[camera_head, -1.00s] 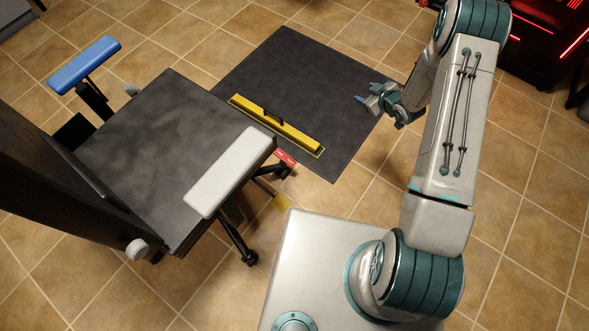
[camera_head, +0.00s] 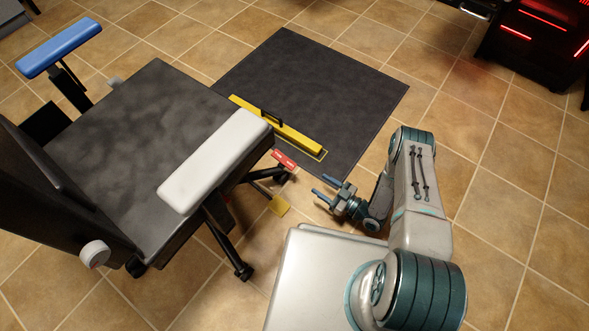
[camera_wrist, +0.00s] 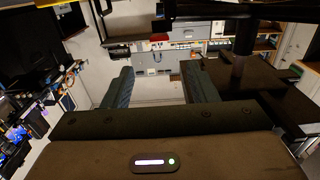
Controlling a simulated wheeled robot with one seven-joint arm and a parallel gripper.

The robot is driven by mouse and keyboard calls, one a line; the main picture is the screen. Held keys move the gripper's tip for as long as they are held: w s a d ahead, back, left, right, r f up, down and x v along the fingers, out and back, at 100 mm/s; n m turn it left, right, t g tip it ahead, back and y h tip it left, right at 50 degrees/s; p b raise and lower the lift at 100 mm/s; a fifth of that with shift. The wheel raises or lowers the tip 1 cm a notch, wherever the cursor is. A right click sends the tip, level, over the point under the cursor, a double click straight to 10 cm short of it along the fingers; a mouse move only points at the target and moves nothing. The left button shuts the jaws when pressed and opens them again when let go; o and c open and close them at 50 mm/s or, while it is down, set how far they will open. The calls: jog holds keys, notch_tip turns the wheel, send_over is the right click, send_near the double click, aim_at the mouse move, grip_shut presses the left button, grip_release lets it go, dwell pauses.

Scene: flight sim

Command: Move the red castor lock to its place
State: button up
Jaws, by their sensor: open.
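The red castor lock (camera_head: 284,159) is a small red piece with pale marks, at a front castor of the office chair (camera_head: 150,130), by the near edge of the dark mat. My gripper (camera_head: 322,187) is open and empty, low over the tiles to the right of that castor, apart from the red lock. Its two fingers point left toward the chair base. In the wrist view my open gripper (camera_wrist: 157,75) has nothing between its fingers, and I cannot make out the red lock there.
A yellow bar (camera_head: 280,127) with a dark handle lies on the dark mat (camera_head: 325,90). A small yellow plate (camera_head: 279,205) is by a chair leg. The chair has a white armrest (camera_head: 213,160) and a blue one (camera_head: 58,47). Tiles on the right are clear.

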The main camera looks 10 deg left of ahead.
aim_at(294, 167)
jog(key=b+x, duration=0.4)
jog(key=x, duration=0.9)
jog(key=shift+w, duration=0.1)
jog(key=shift+r, duration=0.1)
jog(key=c, duration=1)
